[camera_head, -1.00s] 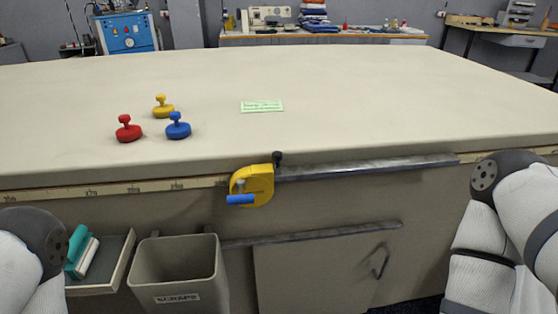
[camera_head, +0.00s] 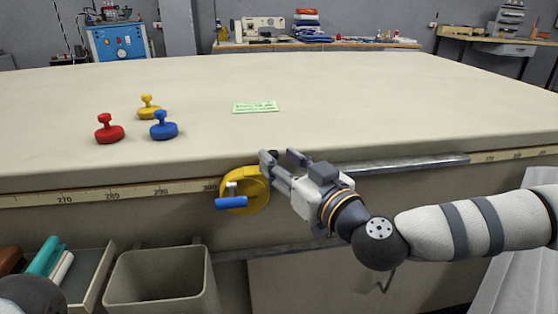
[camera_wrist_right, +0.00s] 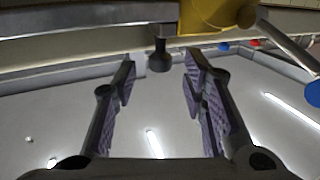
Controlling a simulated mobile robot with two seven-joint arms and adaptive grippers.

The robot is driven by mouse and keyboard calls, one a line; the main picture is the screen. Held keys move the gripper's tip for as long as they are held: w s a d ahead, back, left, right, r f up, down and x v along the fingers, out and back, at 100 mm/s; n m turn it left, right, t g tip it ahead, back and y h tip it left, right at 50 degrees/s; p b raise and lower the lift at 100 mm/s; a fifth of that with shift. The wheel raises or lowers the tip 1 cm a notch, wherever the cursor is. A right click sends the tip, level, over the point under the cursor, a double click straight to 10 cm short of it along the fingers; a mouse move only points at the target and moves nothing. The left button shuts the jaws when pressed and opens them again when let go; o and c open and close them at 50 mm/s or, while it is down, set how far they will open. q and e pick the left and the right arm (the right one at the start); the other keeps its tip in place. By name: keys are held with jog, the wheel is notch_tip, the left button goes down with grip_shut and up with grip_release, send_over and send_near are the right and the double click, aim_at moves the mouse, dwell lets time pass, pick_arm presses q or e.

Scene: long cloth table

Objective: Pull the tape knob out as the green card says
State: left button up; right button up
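The yellow tape case (camera_head: 258,194) with its blue crank handle (camera_head: 231,203) sits at the table's front edge. A small black tape knob (camera_head: 273,153) stands at its upper right; in the right wrist view the knob (camera_wrist_right: 159,58) has a stem and a wider round end. My right gripper (camera_head: 279,158) is open and empty, its fingertips close to the knob. In the right wrist view the knob lies between and slightly beyond the two fingertips (camera_wrist_right: 158,72). The green card (camera_head: 255,107) lies flat on the table; its print is too small to read. My left gripper is out of view.
Red (camera_head: 109,130), blue (camera_head: 163,127) and yellow (camera_head: 149,108) knobbed weights stand on the table's left. A metal rail (camera_head: 415,164) runs along the front edge, right of the case. A scraps bin (camera_head: 160,281) and open drawer (camera_head: 91,281) are below. The table's middle is clear.

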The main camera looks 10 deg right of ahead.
jog(key=shift+w+a, duration=0.3)
jog(key=shift+w, duration=0.3)
grip_shut()
jog(key=shift+d, duration=0.15)
